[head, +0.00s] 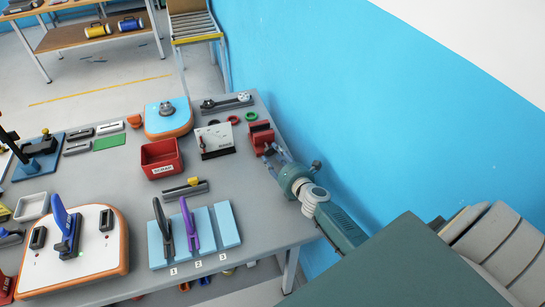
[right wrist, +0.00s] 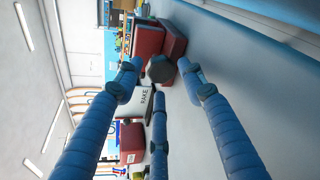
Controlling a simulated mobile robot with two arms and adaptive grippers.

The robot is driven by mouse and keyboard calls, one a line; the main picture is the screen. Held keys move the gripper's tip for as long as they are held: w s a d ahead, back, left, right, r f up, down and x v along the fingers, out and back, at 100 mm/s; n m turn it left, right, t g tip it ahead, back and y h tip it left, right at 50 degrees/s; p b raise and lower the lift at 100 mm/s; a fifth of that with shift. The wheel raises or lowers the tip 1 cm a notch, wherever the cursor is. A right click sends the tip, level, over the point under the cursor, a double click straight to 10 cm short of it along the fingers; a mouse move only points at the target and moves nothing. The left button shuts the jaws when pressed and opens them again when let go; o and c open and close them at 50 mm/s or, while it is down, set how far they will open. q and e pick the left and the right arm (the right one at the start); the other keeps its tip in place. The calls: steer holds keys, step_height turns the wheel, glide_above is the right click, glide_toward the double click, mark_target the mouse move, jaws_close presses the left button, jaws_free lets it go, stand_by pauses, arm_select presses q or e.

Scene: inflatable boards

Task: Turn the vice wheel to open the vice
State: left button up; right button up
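The red vice (head: 261,138) sits near the right edge of the grey table, toward the back, in the head view. In the right wrist view the vice (right wrist: 170,40) is ahead of my fingers, with its round dark wheel (right wrist: 160,69) facing me. My right gripper (head: 271,153) is at the front of the vice. In the right wrist view its blue fingers (right wrist: 160,80) are spread, with the wheel in the gap between their tips. I cannot tell whether any fingertip touches the wheel. The gripper hides part of the wheel in the head view. My left gripper is not in view.
A white panel (head: 214,140) stands left of the vice, with red and green rings (head: 242,118) behind. A red bin (head: 161,158) and a blue three-slot board (head: 195,237) are farther left. The blue wall (head: 330,90) runs close along the right.

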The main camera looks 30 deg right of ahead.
mark_target(269, 151)
steer(key=shift+x, duration=0.95)
steer(key=shift+w, duration=0.1)
steer(key=c, duration=0.9)
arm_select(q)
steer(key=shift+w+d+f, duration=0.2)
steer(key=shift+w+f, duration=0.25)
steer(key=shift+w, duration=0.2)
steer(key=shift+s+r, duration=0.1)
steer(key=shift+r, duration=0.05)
arm_select(e)
steer(key=shift+r, duration=0.1)
steer(key=shift+a+r+n+h+p, duration=0.1)
steer(key=shift+n+h+p, duration=0.45)
steer(key=shift+n, duration=0.45)
steer(key=shift+w+n+h, duration=0.1)
steer(key=shift+n+h, duration=0.25)
steer(key=shift+n, duration=0.45)
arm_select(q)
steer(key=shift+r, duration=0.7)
arm_select(e)
steer(key=shift+a+n+g+h, duration=0.1)
steer(key=shift+n+g+h, duration=0.25)
steer(key=shift+n, duration=0.45)
